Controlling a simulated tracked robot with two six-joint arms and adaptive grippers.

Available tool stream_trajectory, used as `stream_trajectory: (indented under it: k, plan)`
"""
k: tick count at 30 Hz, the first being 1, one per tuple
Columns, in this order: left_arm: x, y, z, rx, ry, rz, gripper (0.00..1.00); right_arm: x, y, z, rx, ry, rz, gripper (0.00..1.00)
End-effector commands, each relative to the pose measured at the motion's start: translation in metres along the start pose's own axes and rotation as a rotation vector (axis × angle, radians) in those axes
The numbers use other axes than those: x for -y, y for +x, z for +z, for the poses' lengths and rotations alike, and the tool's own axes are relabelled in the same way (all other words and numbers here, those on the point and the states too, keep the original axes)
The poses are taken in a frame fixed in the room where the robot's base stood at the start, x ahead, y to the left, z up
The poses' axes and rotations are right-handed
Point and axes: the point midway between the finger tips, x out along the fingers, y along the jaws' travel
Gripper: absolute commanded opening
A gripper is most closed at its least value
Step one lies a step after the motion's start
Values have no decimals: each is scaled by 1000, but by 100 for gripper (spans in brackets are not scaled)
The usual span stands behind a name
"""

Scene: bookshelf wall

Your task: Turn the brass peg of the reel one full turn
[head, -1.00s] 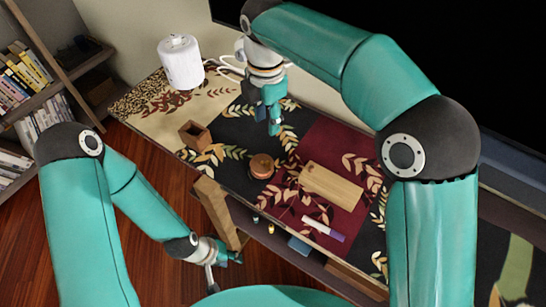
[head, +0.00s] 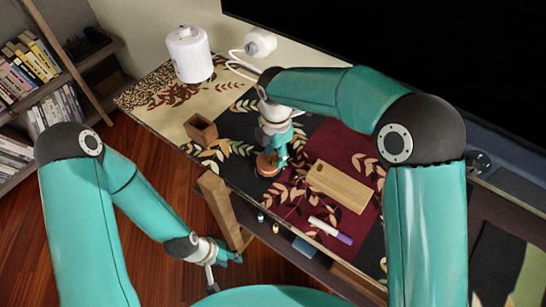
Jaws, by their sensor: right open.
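The reel (head: 265,168) is a small round brown drum on the dark leaf-patterned part of the table runner. Its brass peg is too small, or too covered by my gripper, to make out. My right gripper (head: 279,160) comes down from above, with its fingers at the reel's right upper edge; it is open, and I cannot tell whether it touches the peg. My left gripper (head: 225,258) hangs low at the front of the table, away from the reel; its jaws are too small to judge.
A wooden board (head: 339,186) lies right of the reel, with a white-and-purple marker (head: 330,230) in front. An open brown box (head: 201,128) stands to the left. A white cylinder (head: 189,54) stands at the back left. A bookshelf (head: 45,80) is far left.

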Motion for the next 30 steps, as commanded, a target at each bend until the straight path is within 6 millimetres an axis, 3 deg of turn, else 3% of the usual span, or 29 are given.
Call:
stream_trajectory:
  k: [6, 15, 23, 30]
  plan:
    - [0, 1, 0, 0, 0, 0, 40, 0, 18, 0, 0, 0, 0, 40]
    - [0, 1, 0, 0, 0, 0, 40, 0, 20, 0, 0, 0, 0, 40]
    - [0, 1, 0, 0, 0, 0, 40, 0, 19, 0, 0, 0, 0, 0]
    - [0, 1, 0, 0, 0, 0, 40, -2, 19, -2, 0, 0, 1, 0]
